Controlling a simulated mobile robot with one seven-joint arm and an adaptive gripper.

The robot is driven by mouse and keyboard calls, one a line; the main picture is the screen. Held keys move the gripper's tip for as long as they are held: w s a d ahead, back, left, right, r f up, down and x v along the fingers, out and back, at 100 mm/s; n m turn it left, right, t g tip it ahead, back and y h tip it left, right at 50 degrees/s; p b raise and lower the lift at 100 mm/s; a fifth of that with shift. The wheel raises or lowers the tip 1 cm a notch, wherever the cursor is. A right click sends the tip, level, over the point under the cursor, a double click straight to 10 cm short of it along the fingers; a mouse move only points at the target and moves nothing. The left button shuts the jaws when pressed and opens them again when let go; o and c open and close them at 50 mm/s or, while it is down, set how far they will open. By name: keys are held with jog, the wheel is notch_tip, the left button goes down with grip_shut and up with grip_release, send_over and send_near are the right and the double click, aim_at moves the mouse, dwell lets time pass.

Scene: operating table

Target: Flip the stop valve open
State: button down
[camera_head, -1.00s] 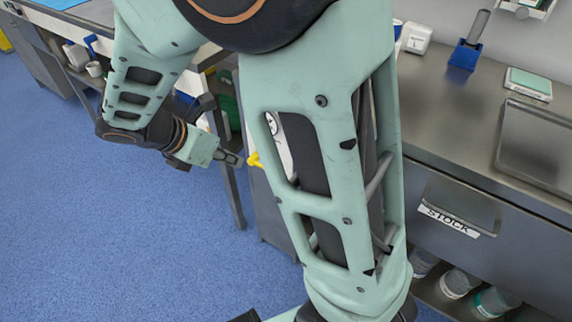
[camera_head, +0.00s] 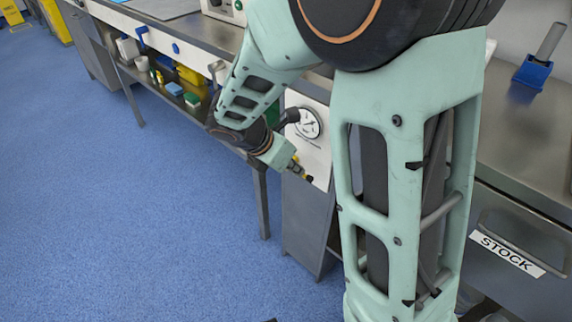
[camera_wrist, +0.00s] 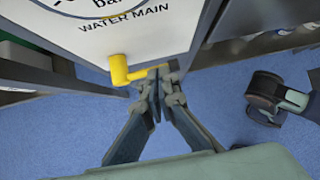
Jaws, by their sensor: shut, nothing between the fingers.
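The stop valve is yellow, with a round hub (camera_wrist: 120,70) on a white panel marked WATER MAIN (camera_wrist: 125,28) in the wrist view. Its lever runs to the right from the hub, roughly level in that picture, and passes behind my fingertips. My gripper (camera_wrist: 158,76) is shut and empty, its tips over the lever's outer part. Whether they touch it I cannot tell. In the head view my gripper (camera_head: 302,172) is at the panel's lower part, with a little yellow showing around it; most of the valve is hidden there.
A round gauge (camera_head: 308,123) sits on the panel above my gripper. A steel cabinet (camera_head: 308,225) stands below, with a table leg (camera_head: 262,200) to its left. A STOCK drawer (camera_head: 508,252) is at the right. The blue floor (camera_head: 130,230) at the left is open.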

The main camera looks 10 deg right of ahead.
jog(key=shift+w+d+f, duration=0.2)
jog(key=shift+d+f, duration=0.15)
jog(key=shift+f, duration=0.2)
jog(key=shift+s+d+f, duration=0.1)
jog(key=shift+d+f, duration=0.2)
jog(key=shift+f, duration=0.3)
jog(key=d+p+v, duration=0.1)
jog(key=p+v, duration=0.7)
jog(key=v, duration=0.7)
jog(key=shift+s+r+p, duration=0.2)
jog(key=shift+r+p, duration=0.05)
jog(key=shift+p, duration=0.05)
jog(key=shift+d, duration=0.1)
